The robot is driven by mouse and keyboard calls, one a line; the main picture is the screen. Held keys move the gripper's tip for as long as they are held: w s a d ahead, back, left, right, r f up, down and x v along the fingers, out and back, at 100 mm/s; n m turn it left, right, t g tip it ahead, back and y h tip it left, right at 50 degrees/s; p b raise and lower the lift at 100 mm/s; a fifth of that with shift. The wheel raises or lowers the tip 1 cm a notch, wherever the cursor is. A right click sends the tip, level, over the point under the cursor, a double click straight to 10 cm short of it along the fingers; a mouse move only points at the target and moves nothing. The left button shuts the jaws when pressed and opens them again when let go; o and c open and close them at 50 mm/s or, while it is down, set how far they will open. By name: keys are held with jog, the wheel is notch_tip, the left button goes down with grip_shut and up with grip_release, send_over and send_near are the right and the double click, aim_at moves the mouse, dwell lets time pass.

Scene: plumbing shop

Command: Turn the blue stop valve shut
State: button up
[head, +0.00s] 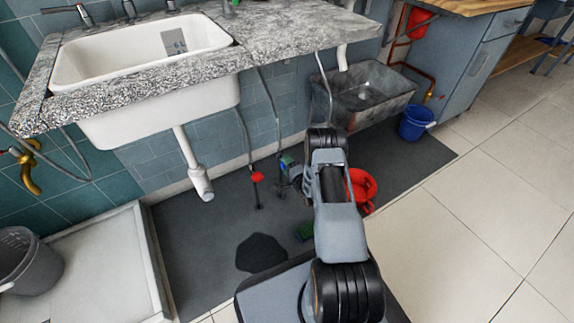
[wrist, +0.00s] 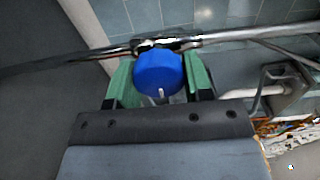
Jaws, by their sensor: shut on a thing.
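The blue stop valve (wrist: 159,74) has a round blue handle with a pale mark on its face. In the wrist view it sits between the two green fingers of my gripper (wrist: 160,80), which is shut on it from both sides. A shiny metal pipe runs behind the handle. In the head view my gripper (head: 287,166) is low by the tiled wall below the counter, left of my arm. There the valve is small and mostly hidden by my gripper and arm.
A red-handled valve (head: 257,177) stands left of my gripper. A white sink (head: 140,55) with a drainpipe (head: 193,165) hangs above. A red bucket (head: 363,188) is partly behind my arm. A dark puddle (head: 261,253) lies on the mat. A blue bucket (head: 416,122) stands right.

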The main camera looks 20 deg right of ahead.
dwell(0.4)
jog(key=o, duration=0.9)
jog(key=s+p, duration=0.1)
jog(key=s, duration=0.3)
jog(key=s+d+p, duration=0.1)
jog(key=s+p, duration=0.1)
jog(key=s, duration=0.3)
jog(key=s+p, duration=0.1)
jog(key=s, duration=0.3)
jog(key=shift+s+d+p, duration=0.35)
jog(key=shift+s+p, duration=0.05)
